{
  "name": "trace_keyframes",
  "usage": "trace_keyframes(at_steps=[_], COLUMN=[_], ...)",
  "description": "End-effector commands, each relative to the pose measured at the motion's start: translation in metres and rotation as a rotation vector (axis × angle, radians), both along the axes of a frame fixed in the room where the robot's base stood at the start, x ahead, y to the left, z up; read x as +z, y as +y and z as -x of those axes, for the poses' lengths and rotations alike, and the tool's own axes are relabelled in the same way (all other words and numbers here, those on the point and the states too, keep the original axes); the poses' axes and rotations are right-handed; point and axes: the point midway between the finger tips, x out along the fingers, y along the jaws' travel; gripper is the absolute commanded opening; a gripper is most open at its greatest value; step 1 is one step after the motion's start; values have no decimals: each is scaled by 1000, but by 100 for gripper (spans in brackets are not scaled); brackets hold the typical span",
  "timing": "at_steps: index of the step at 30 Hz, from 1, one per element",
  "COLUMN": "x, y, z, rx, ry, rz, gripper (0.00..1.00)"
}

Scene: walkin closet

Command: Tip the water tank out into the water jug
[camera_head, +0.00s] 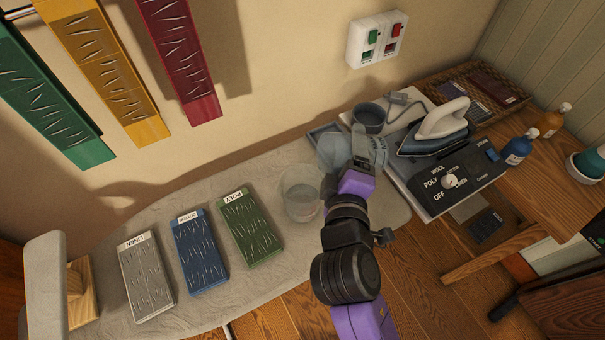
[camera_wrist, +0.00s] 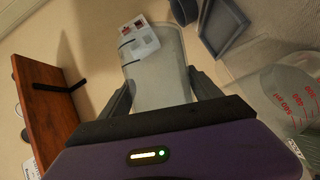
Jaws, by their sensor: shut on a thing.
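My gripper (camera_head: 362,168) is shut on the water tank (camera_head: 336,150), a clear bluish vessel held above the board's right end. In the wrist view the tank (camera_wrist: 158,78) sits between the two dark fingers (camera_wrist: 160,92), and the wall panel shows through it. The water jug (camera_head: 301,193), a clear round vessel, stands on the padded board to the left of my gripper. In the wrist view the jug (camera_wrist: 288,98) is at the right, with red measuring marks. The tank appears tilted and apart from the jug. I cannot make out the water level in either vessel.
The iron (camera_head: 438,125) and its dark control base (camera_head: 450,175) stand right of the tank. A grey cup (camera_head: 369,117) is behind it. Green (camera_head: 250,228), blue (camera_head: 199,250) and grey (camera_head: 146,275) labelled pads lie on the padded board (camera_head: 90,230), left of the jug.

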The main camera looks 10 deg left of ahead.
Motion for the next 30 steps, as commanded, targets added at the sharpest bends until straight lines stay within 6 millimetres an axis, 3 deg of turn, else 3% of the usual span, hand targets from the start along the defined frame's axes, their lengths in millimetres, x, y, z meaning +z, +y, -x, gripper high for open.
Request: trace_keyframes(at_steps=[4,15,20,30], x=[-6,7,-6,-7], y=[-4,-4,-7,-21], z=[-2,-2,-3,-8], rx=[-1,-1,-1,0], ry=[57,147,196,266], rz=[-173,-437,-577,-781], gripper=[25,25,25,25])
